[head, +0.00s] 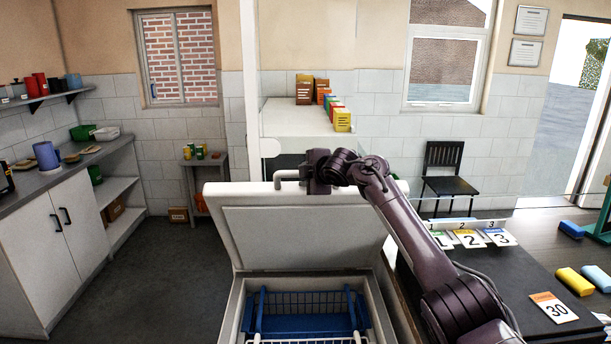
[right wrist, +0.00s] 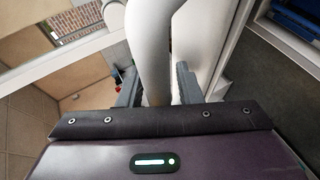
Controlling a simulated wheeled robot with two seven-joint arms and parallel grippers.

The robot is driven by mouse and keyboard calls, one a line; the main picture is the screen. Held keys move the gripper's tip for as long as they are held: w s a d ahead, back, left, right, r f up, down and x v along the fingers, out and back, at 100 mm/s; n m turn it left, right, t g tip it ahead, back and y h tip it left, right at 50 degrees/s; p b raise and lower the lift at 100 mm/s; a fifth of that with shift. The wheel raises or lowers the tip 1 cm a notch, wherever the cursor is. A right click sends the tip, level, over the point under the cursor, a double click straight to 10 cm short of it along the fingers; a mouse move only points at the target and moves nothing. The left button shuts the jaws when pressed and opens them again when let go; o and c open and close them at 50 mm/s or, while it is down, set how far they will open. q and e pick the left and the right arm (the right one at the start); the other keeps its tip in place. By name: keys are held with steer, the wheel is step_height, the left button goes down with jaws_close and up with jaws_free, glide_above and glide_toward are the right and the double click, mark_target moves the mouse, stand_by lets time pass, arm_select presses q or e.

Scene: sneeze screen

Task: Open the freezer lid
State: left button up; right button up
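The white freezer lid (head: 305,235) stands raised, steeply tilted up at the back of the white chest freezer (head: 236,305). A white bar handle (head: 283,175) runs along the lid's top edge. My right gripper (head: 304,178) is at this handle, its arm reaching in from the right. In the right wrist view the white handle (right wrist: 152,50) passes between the two grey fingers of my right gripper (right wrist: 158,88), which close around it. The fingertips are partly hidden. My left gripper is not in view.
Blue and white wire baskets (head: 305,312) show inside the open freezer. A dark counter (head: 500,285) with number cards stands at the right. A white cabinet (head: 60,240) is at the left, with clear floor (head: 165,270) between it and the freezer.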

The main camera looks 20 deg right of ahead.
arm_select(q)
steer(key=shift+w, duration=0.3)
arm_select(e)
steer(key=shift+f, duration=0.25)
steer(key=shift+s, duration=0.1)
